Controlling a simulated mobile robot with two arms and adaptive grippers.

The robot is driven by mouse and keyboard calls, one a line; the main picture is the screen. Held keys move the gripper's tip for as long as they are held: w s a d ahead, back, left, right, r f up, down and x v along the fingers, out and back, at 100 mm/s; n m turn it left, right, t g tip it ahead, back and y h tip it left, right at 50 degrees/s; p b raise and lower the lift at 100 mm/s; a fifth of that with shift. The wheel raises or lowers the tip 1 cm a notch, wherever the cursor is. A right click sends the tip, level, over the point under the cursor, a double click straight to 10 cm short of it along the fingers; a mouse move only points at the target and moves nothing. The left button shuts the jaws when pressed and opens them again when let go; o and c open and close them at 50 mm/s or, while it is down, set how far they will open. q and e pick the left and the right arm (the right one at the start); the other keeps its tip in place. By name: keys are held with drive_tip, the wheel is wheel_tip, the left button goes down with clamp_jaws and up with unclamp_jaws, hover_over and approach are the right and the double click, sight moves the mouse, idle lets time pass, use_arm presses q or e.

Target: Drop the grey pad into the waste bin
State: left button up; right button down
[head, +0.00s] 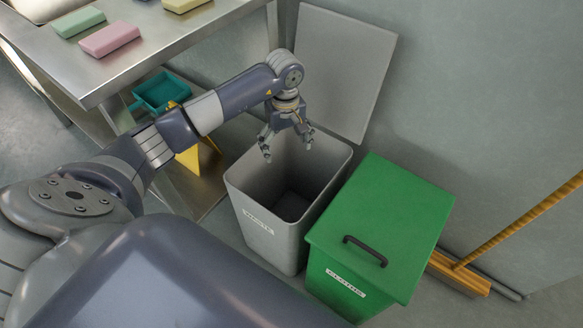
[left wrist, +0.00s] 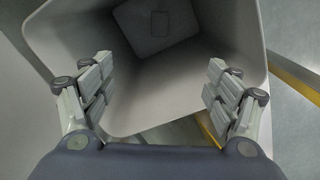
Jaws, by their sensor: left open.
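The waste bin (head: 268,225) is grey, with a label on its front and its lid (head: 345,65) tipped back against the wall. My left gripper (head: 287,150) hangs over its opening with the fingers spread and nothing between them. In the left wrist view the bin (left wrist: 222,50) shows from above between the open fingers (left wrist: 160,85). A small grey rectangle (left wrist: 160,23) lies on the bin's floor and looks like the grey pad. In the head view the pad cannot be made out in the dark bottom. My right gripper is out of view.
A green lidded bin (head: 385,220) stands right beside the waste bin. A metal table (head: 150,50) at upper left bears a green pad (head: 79,22), a pink pad (head: 109,39) and a yellow pad (head: 185,3). A teal dustpan (head: 160,92) is below; a broom (head: 460,272) leans at right.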

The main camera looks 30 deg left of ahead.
use_arm(q)
wheel_tip(320, 180, up, 12)
idle(0.6)
